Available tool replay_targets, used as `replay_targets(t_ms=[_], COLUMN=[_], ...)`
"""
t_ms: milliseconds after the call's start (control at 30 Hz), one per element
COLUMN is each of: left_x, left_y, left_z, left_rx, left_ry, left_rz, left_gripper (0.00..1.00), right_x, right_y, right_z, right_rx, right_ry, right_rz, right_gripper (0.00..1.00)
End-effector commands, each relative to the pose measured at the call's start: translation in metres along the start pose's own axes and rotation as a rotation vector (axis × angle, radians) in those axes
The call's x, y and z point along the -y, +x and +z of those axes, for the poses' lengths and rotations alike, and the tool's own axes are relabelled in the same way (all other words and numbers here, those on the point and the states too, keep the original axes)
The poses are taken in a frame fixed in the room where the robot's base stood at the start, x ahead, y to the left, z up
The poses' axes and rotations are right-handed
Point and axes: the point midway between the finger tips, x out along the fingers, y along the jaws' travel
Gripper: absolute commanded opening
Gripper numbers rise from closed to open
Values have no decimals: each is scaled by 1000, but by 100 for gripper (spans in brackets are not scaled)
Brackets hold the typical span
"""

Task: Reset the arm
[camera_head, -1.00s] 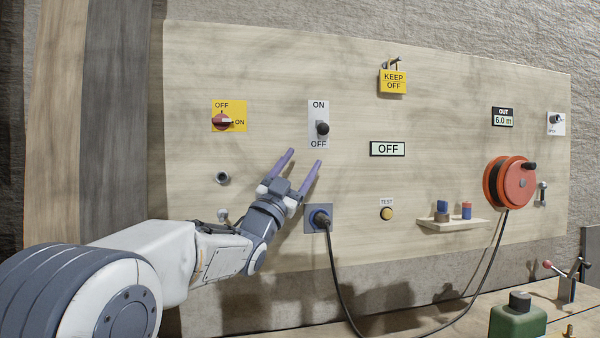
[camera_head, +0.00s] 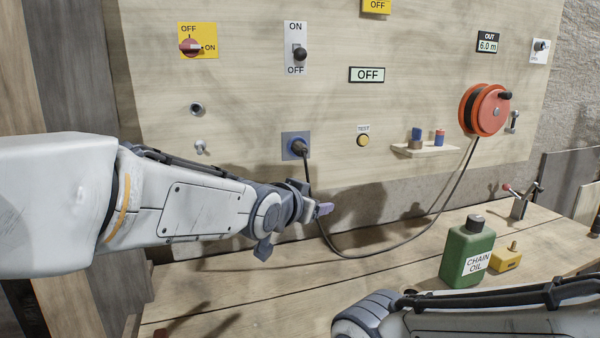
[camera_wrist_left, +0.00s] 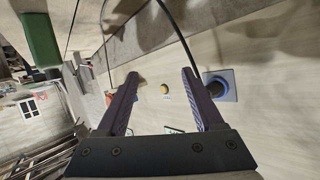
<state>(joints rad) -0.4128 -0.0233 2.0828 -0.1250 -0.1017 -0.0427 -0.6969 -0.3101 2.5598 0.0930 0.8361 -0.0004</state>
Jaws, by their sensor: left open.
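My left arm reaches in from the left in the head view. Its gripper (camera_head: 322,209) is in front of the lower board, below and right of the blue socket (camera_head: 290,150) with a black plug in it. In the left wrist view the two purple fingers of my left gripper (camera_wrist_left: 160,97) stand apart with nothing held between them. The socket also shows there (camera_wrist_left: 220,88), to the right of the fingers. Part of my right arm shows at the bottom right of the head view, but its gripper is out of frame.
A black cable (camera_head: 350,257) hangs from the plug to the orange reel (camera_head: 486,109), looping near my left gripper. A green chain oil can (camera_head: 467,250) and a yellow block (camera_head: 506,258) stand on the wooden bench (camera_head: 230,290). A small shelf (camera_head: 425,150) juts from the board.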

Motion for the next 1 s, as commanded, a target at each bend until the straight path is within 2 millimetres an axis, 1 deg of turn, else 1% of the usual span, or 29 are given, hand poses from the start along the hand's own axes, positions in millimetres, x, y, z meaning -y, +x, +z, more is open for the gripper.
replay_targets(t_ms=[33, 67, 100, 167, 200, 267, 300, 367, 400, 500, 600, 700, 1000], left_x=[-20, -31, -44, -61, -72, -85, -91, -99, -103, -108, -110, -111, -111], left_y=[-20, -30, -46, -73, -93, -124, -145, -174, -192, -226, -245, -251, -251], left_z=[22, 41, 64, 98, 119, 148, 164, 186, 198, 219, 230, 235, 235], left_rx=[122, 196, 294, 435, 526, 657, 736, 843, 906, 1024, 1091, 1115, 1114], left_ry=[-13, -19, -28, -35, -36, -35, -33, -27, -23, -13, -7, -4, -5], left_rz=[41, 62, 89, 127, 151, 184, 204, 229, 243, 267, 280, 284, 283], left_gripper=[69, 69, 69, 69, 69, 69, 69, 69, 69, 69, 69, 69, 69], right_x=[1, 1, 2, 2, 2, 3, 3, 4, 4, 4, 4, 4, 4], right_y=[-15, -18, -23, -30, -35, -41, -45, -50, -52, -57, -58, -58, -58], right_z=[-1, -1, -1, -2, -2, -2, -2, -3, -3, -3, -3, -3, -3], right_rx=[0, 0, 0, 0, 0, 0, 0, 0, 0, 0, 0, 1, 0], right_ry=[0, 0, 0, 0, 0, 0, 0, 0, 0, 0, 0, 0, 0], right_rz=[0, 0, 0, 0, 0, 0, 0, 0, 0, 0, 0, 0, 0], right_gripper=[50, 50, 50, 50, 50, 50, 50, 50, 50, 50, 50, 50, 50])
